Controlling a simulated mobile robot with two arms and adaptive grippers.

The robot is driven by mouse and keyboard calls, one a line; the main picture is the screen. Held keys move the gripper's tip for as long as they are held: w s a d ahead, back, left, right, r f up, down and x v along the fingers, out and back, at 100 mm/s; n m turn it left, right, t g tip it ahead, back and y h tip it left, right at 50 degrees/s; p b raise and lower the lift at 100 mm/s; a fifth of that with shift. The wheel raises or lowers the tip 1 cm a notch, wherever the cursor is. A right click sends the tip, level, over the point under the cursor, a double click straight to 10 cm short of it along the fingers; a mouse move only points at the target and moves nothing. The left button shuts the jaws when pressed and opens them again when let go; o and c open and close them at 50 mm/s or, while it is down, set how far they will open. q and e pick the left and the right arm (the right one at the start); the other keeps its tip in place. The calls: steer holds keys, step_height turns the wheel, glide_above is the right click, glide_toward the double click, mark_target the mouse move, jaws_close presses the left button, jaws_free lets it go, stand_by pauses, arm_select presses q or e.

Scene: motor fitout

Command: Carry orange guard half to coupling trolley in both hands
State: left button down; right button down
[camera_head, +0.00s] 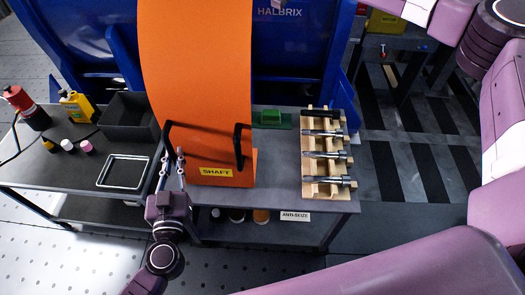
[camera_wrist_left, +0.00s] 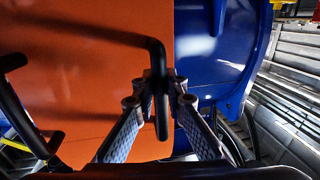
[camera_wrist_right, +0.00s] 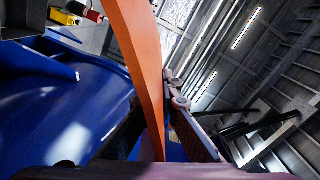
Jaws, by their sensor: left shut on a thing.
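The orange guard half (camera_head: 195,70) is a tall curved panel in the head view, with two black handles and a yellow SHAFT label on its lower flange. It stands at or just above the middle table; contact is unclear. My left gripper (camera_head: 173,160) is shut on the left black handle; the left wrist view shows the fingers (camera_wrist_left: 160,95) around the handle (camera_wrist_left: 157,75). No coupling trolley is clearly identifiable.
A blue HALBRIX machine (camera_head: 300,50) rises behind the guard. A wooden rack (camera_head: 311,160) with several metal shafts and a green block (camera_head: 270,117) lie right of it. A black bin (camera_head: 130,116), empty metal tray (camera_head: 123,171) and bottles are at left.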

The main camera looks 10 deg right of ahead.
arm_select(q)
steer(key=shift+f+b, duration=0.8)
steer(key=shift+f, duration=0.2)
arm_select(e)
steer(key=shift+f, duration=0.65)
arm_select(q)
steer(key=c, duration=2.4)
jaws_free()
steer(key=shift+s+f, duration=0.1)
steer(key=shift+f, duration=0.05)
arm_select(e)
steer(key=c, duration=2.6)
jaws_free()
steer(key=shift+f, duration=0.2)
steer(key=shift+c, duration=0.2)
arm_select(q)
steer(key=o, duration=0.4)
steer(key=shift+r, duration=0.2)
arm_select(e)
steer(key=o, duration=0.5)
steer(key=shift+s+r, duration=0.1)
steer(key=shift+s, duration=0.05)
arm_select(q)
steer(key=shift+o, duration=0.2)
